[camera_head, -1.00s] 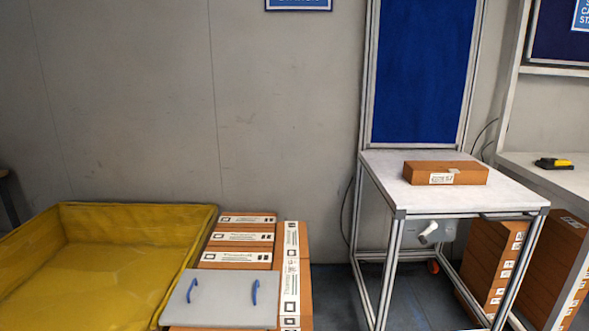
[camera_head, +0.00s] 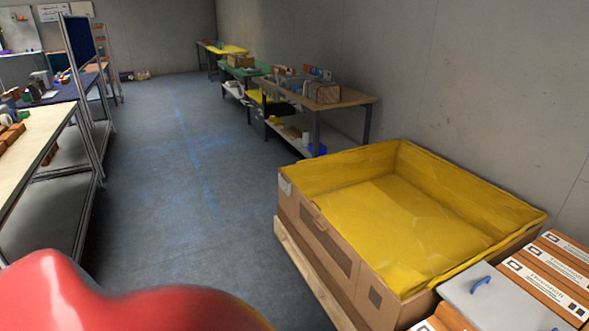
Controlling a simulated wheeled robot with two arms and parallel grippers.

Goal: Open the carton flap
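A large open-topped brown carton (camera_head: 296,204) with a yellow lining (camera_head: 405,228) stands right of the centre. Its long side facing the aisle has a darker rectangular area (camera_head: 328,240), with a smaller dark square farther toward the camera. I cannot tell whether this darker area is the flap; the wall stands upright. The inside looks empty. Neither of my grippers is in view. A glossy red part at the bottom left looks like part of my own body.
The carton stands on a pale wooden pallet (camera_head: 308,272). Brown boxes (camera_head: 548,268) and a grey lid with blue handles (camera_head: 497,303) adjoin it at bottom right. A workbench (camera_head: 30,140) stands at left, other tables (camera_head: 345,97) behind. The blue-grey floor (camera_head: 185,215) between is clear.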

